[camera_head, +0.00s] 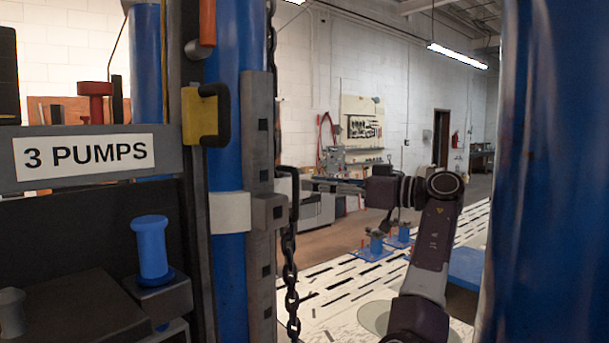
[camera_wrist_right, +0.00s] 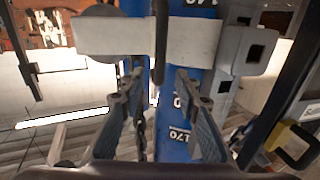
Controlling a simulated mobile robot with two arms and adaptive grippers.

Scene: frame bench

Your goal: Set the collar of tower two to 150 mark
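A pale collar (camera_head: 230,212) wraps a blue column (camera_head: 226,120); no tower number is readable. The collar also shows in the wrist view (camera_wrist_right: 120,37), which looks upside down. There, the column shows a 170 mark (camera_wrist_right: 180,136), a partly hidden mark nearer the collar and a 140-like mark on the collar's other side. The collar covers the stretch between. A black handle (camera_head: 294,190) stands at the collar's side. My right gripper (camera_head: 308,185) is beside it. In the wrist view its fingers (camera_wrist_right: 156,85) are spread, with the handle between them, apparently untouched. My left gripper is out of view.
A dark chain (camera_head: 290,270) hangs close beside the column. A yellow block with a black handle (camera_head: 207,114) sits higher up. A sign reading 3 PUMPS (camera_head: 84,155) and a blue spool (camera_head: 152,248) are at left. Another blue column (camera_head: 550,170) stands close at right.

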